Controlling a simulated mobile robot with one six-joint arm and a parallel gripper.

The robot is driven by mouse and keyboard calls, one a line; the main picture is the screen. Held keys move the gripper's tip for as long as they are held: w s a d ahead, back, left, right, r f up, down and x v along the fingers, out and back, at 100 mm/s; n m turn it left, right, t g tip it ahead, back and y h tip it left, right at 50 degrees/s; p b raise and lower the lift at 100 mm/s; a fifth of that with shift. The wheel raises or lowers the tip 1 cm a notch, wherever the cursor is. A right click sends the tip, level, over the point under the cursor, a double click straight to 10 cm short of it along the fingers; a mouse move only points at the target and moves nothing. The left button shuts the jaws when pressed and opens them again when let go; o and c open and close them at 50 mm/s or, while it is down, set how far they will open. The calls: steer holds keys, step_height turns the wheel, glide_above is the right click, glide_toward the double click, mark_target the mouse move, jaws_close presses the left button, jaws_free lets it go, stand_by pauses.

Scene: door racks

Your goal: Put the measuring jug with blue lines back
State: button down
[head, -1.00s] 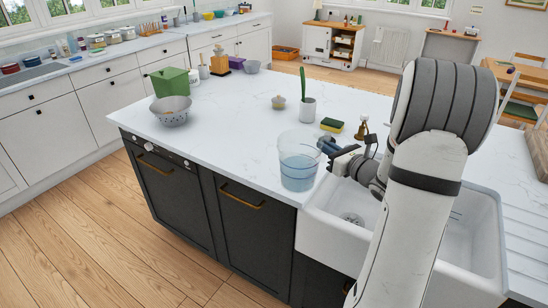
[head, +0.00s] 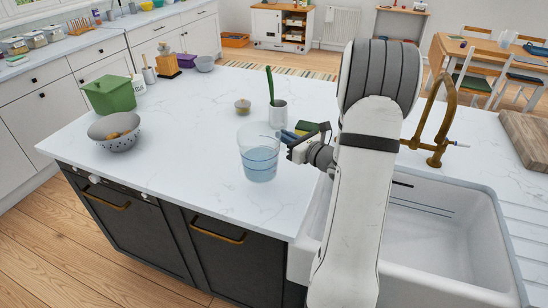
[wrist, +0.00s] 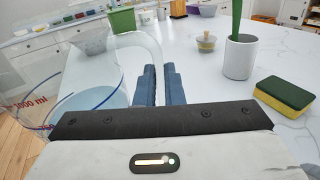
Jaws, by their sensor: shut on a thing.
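The clear measuring jug with blue lines (head: 259,158) is upright over the white island worktop, left of the sink. I cannot tell whether its base touches the worktop. My gripper (head: 288,138) is at its right side, shut on its handle. In the wrist view the jug (wrist: 88,101) is at the left, with a red "1000 ml" mark and a blue band showing. The clear handle loops up to the blue fingers of my gripper (wrist: 158,85), which are close together around it.
A white pot with a green utensil (head: 278,114), a sponge (head: 307,127) and a small lidded bowl (head: 242,106) stand behind the jug. A colander (head: 115,138) and a green box (head: 110,96) stand at the left. The sink (head: 440,240) is at the right. The worktop between colander and jug is clear.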

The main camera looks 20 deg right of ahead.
mark_target(283, 150)
steer(key=shift+w+a+f, duration=0.1)
steer(key=shift+f, duration=0.35)
steer(key=shift+w+a+f, duration=0.1)
steer(key=shift+f, duration=0.3)
steer(key=shift+a+f+p, duration=0.15)
steer(key=shift+f+p, duration=0.15)
steer(key=shift+f, duration=1.75)
steer(key=shift+f, duration=0.15)
steer(key=c, duration=1.5)
jaws_free()
steer(key=shift+c, duration=0.2)
steer(key=b+v, duration=0.2)
steer(key=v, duration=1)
